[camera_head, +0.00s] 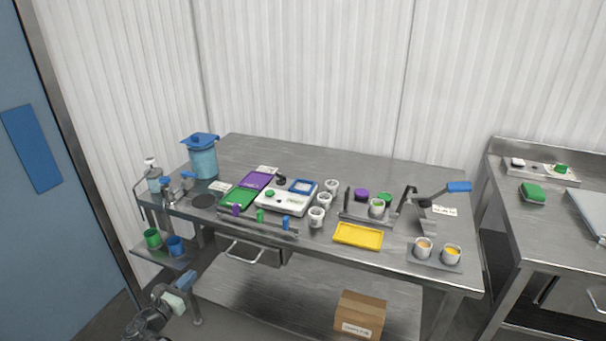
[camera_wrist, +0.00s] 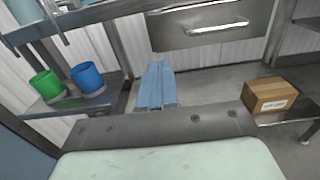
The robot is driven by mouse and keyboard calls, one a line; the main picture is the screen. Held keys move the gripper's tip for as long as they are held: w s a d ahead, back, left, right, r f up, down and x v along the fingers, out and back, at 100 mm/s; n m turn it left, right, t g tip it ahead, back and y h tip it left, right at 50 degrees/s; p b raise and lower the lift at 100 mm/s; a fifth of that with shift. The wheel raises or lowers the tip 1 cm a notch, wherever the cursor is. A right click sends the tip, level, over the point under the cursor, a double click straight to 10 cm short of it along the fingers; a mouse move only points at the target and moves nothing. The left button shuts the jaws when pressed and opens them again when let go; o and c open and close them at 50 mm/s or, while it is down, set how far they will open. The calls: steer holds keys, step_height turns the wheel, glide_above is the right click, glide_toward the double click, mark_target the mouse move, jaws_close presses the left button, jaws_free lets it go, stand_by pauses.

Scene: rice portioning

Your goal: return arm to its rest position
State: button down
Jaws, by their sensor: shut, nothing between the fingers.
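My gripper (camera_head: 188,277) is at the lower left in the head view, in front of the steel table and below its top. In the wrist view its blue fingers (camera_wrist: 157,84) are together, with nothing between them. It is apart from the table and from everything on it. My arm rises from the bottom edge of the head view, and most of it is out of the picture.
A low side shelf (camera_head: 165,257) left of my gripper holds a green cup (camera_head: 152,238) and a blue cup (camera_head: 175,246). The steel table (camera_head: 400,168) carries cups, boards and a yellow tray (camera_head: 358,235). A cardboard box (camera_head: 360,314) sits on the lower shelf.

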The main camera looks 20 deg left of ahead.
steer(key=shift+m, duration=0.3)
steer(key=s+d+f+m+g+h, duration=0.1)
steer(key=s+d+f+m+g, duration=0.45)
steer(key=d+f+m, duration=0.4)
steer(key=s+d+f+m+g+h, duration=0.1)
steer(key=s+d+f+m+g, duration=0.5)
steer(key=d+f+m, duration=0.4)
steer(key=s+d+f+m+g+h, duration=0.1)
steer(key=d+f+m+g, duration=0.3)
steer(key=d, duration=0.9)
steer(key=d+f+m+g, duration=0.2)
steer(key=d+f+g, duration=0.2)
steer(key=d+f, duration=0.55)
steer(key=s+d+f+m+g+y, duration=0.1)
steer(key=s+d+m, duration=0.3)
steer(key=d, duration=1.1)
steer(key=s+d+f+m+g+y, duration=0.1)
steer(key=s+d+m+g, duration=0.3)
steer(key=d, duration=1.2)
steer(key=shift+s+d+m+y, duration=0.25)
steer(key=shift+s+m+y, duration=0.3)
steer(key=shift+m, duration=0.4)
